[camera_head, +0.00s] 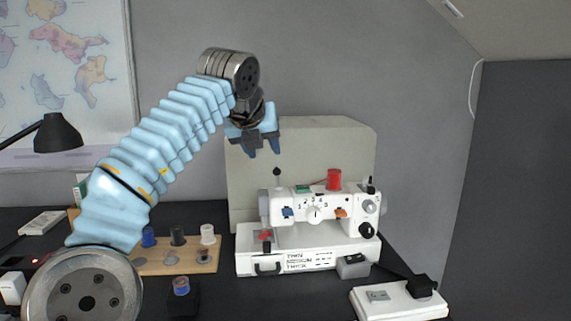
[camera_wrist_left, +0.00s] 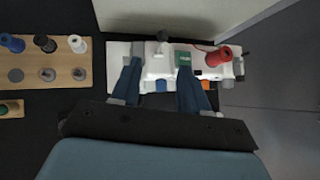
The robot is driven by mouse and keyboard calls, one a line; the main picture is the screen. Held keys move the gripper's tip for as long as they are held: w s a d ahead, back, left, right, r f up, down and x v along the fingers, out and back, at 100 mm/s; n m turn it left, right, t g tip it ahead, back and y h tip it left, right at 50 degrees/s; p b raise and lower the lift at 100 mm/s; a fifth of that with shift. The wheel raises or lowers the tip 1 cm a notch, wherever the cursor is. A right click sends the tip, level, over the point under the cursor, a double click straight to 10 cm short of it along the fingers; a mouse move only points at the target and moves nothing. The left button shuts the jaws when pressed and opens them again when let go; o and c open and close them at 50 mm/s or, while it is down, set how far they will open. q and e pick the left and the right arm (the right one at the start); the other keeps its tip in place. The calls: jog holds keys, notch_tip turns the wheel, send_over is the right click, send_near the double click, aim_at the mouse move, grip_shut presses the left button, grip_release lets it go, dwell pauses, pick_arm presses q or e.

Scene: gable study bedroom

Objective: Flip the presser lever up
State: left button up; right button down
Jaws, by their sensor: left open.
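A white sewing machine (camera_head: 315,256) stands on the dark desk, with a dial and several coloured controls on its front. A dark-topped post (camera_head: 277,172) rises from its left end, and a small red part (camera_head: 265,236) sits low by the needle area. I cannot tell for sure which part is the presser lever. My left gripper (camera_head: 262,150) is open and empty, pointing down above the machine's left end, apart from it. In the left wrist view the open fingers (camera_wrist_left: 158,78) overlap the machine (camera_wrist_left: 155,67) seen from above. My right gripper is not in view.
A red thread spool (camera_head: 334,180) stands on top of the machine. A wooden spool board (camera_head: 180,262) lies to its left, and a white foot pedal (camera_head: 398,302) lies front right. A beige box (camera_head: 300,150) stands close behind the machine.

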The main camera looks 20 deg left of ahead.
aim_at(276, 170)
pick_arm(q)
jog(key=x, duration=1.3)
jog(key=shift+w+d, duration=0.1)
jog(key=shift+w, duration=0.35)
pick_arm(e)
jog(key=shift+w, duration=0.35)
